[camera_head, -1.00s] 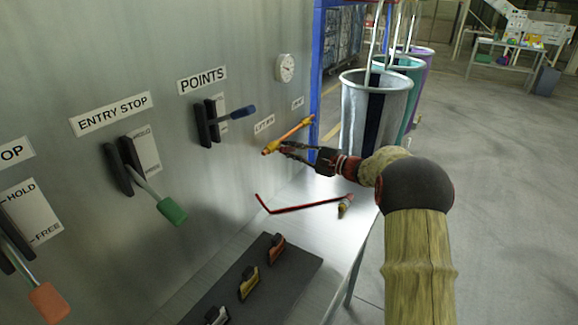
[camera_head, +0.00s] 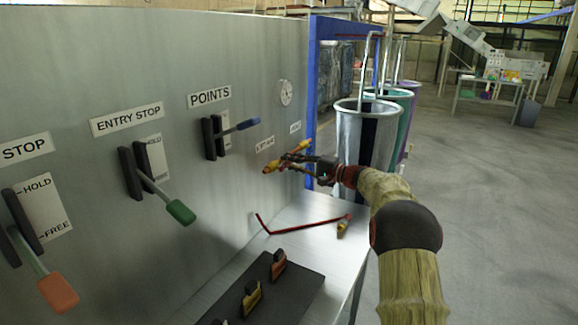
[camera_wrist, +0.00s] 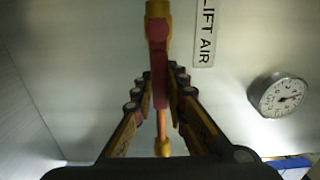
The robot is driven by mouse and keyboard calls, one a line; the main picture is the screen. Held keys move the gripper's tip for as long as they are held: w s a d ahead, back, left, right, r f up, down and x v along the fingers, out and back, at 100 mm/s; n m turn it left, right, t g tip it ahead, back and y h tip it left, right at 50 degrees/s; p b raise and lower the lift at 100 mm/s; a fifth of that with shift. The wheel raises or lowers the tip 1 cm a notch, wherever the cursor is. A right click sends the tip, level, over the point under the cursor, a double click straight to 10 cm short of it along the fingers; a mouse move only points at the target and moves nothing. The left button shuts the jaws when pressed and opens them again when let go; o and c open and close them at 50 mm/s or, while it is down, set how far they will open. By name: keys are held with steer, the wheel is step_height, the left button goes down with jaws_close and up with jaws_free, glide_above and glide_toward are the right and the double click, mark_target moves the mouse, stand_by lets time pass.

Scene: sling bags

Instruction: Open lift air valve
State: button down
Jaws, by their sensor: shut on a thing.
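The lift air valve shows in the head view as a yellow fitting (camera_head: 270,168) on an orange pipe near the right end of the grey panel. In the wrist view its yellow body (camera_wrist: 158,8) is at the top, with a red lever (camera_wrist: 158,50) running down from it. The LIFT AIR label (camera_wrist: 205,30) is beside it. My gripper (camera_head: 297,162) is at the valve. In the wrist view, the fingers (camera_wrist: 160,85) are closed on the red lever, one on each side. The fingers partly hide the lever and pipe in the head view.
A round gauge (camera_head: 286,92) is on the panel above the valve. Lever switches, including a green one (camera_head: 180,212), are to the left. A bent red rod (camera_head: 300,227) lies on the metal table below. Tall bins (camera_head: 365,140) stand close behind my arm.

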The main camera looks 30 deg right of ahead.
steer(key=c, duration=1.8)
jaws_free()
steer(key=shift+o, duration=0.2)
steer(key=shift+s, duration=0.1)
steer(key=v, duration=1.2)
